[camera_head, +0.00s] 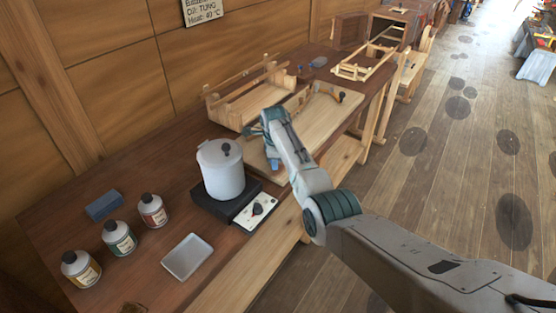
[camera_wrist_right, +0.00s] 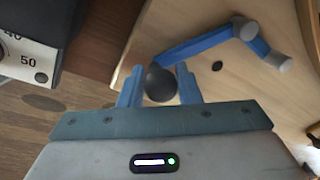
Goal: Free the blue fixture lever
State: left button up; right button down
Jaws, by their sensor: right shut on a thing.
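The blue lever (camera_wrist_right: 200,44) lies over a light wooden board (camera_wrist_right: 284,108) in the right wrist view. It has a bent blue arm with grey round ends, and a dark ball knob (camera_wrist_right: 160,84) at its near end. My right gripper (camera_wrist_right: 159,78) is shut on this knob, with one blue finger on each side. In the head view my right gripper (camera_head: 273,160) is low over the near end of the board (camera_head: 318,121), and my wrist hides most of the lever there. My left gripper is not in view.
A white pot (camera_head: 221,172) stands on a black hot plate (camera_head: 238,212) just left of the gripper. Several bottles, a blue block (camera_head: 104,205) and a white tray (camera_head: 187,257) are further left. A wooden frame (camera_head: 250,101) stands behind the board.

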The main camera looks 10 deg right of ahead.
jog(key=shift+a, duration=0.2)
dwell(0.3)
jog(key=c, duration=1.1)
grip_release()
jog(key=shift+r, duration=0.1)
notch_tip(320, 180, up, 10)
jog(key=s+b, duration=0.2)
jog(key=shift+a+r, duration=0.2)
jog(key=shift+a, duration=0.15)
